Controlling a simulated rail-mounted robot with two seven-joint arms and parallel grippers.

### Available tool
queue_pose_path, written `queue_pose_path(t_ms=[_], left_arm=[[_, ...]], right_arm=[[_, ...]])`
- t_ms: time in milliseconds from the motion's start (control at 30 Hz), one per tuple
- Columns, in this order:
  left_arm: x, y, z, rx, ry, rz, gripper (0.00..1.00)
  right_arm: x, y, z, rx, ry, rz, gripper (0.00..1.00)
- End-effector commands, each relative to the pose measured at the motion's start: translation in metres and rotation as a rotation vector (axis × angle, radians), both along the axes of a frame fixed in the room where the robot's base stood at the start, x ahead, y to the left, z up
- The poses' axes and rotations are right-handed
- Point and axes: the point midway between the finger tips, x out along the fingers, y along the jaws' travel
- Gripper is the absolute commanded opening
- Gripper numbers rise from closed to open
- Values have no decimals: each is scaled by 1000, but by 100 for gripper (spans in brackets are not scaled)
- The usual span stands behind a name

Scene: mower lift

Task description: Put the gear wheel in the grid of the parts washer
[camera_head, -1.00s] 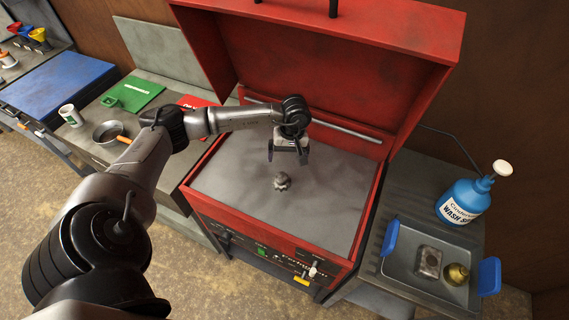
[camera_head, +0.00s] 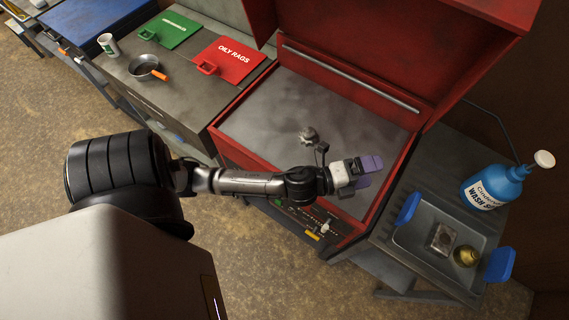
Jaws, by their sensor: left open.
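The gear wheel (camera_head: 309,136) is small, grey and toothed. It lies on the grey grid surface (camera_head: 262,112) inside the open red parts washer (camera_head: 232,152). My left gripper (camera_head: 372,172) is open and empty above the right front part of the washer. It is to the right of the gear wheel and apart from it, with its purple-tinted fingers pointing right. My right gripper is not in view.
On the right bench a grey tray (camera_head: 408,240) with blue handles holds a metal block (camera_head: 441,238) and a brass part (camera_head: 466,256). A blue wash bottle (camera_head: 490,188) stands behind it.

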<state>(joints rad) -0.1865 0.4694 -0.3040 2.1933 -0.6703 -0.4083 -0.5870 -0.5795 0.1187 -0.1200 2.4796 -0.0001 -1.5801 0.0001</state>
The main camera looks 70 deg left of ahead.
Motion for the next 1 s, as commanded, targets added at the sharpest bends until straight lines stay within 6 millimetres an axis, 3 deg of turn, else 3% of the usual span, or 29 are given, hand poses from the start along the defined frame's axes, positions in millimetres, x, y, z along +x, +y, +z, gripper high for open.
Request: queue_pose_path(t_ms=[133, 300, 400, 533, 700, 1000], left_arm=[[-46, 23, -53, -463, 369, 292, 98], [-118, 24, -105, -853, 748, 597, 98], [-159, 16, -123, -1002, 923, 741, 98], [-198, 6, -133, -1115, 1085, 875, 98], [-223, -1, -136, -1175, 1186, 960, 98], [-226, -2, -137, -1181, 1200, 975, 98]], right_arm=[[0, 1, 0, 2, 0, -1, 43], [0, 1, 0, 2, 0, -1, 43], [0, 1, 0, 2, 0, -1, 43], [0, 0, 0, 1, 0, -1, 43], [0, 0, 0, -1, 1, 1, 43], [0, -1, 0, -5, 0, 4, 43]])
